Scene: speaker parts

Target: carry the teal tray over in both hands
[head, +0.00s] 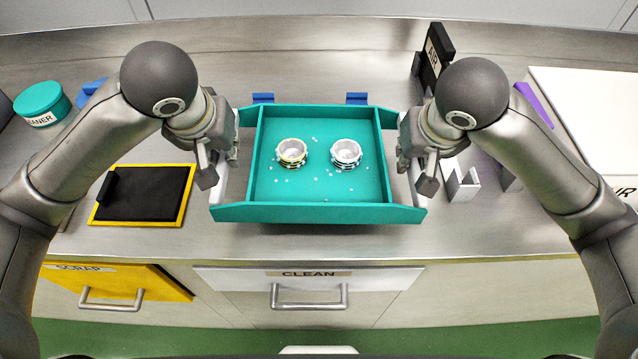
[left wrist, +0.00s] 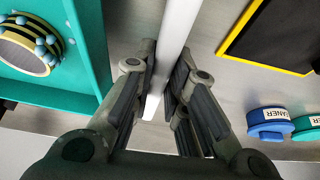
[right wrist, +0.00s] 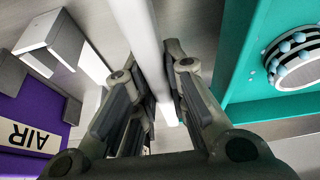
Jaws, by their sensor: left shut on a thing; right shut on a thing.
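The teal tray (head: 318,213) is in the middle of the head view, level over the steel counter. Two ring-shaped parts stand in it: a yellow-and-black one (head: 292,155) and a black-and-white one (head: 346,155), with small pale beads scattered around them. My left gripper (head: 224,168) is shut on the pale bar handle at the tray's left side; the bar (left wrist: 178,25) runs between its fingers in the left wrist view. My right gripper (head: 410,168) is shut on the matching right handle (right wrist: 140,35). I cannot tell how far the tray is above the counter.
A black pad with yellow frame (head: 145,194) lies left; a teal-lidded jar (head: 41,103) stands far left. Blue brackets (head: 263,98) sit behind the tray. The CLEAN drawer (head: 309,280) is below the counter edge.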

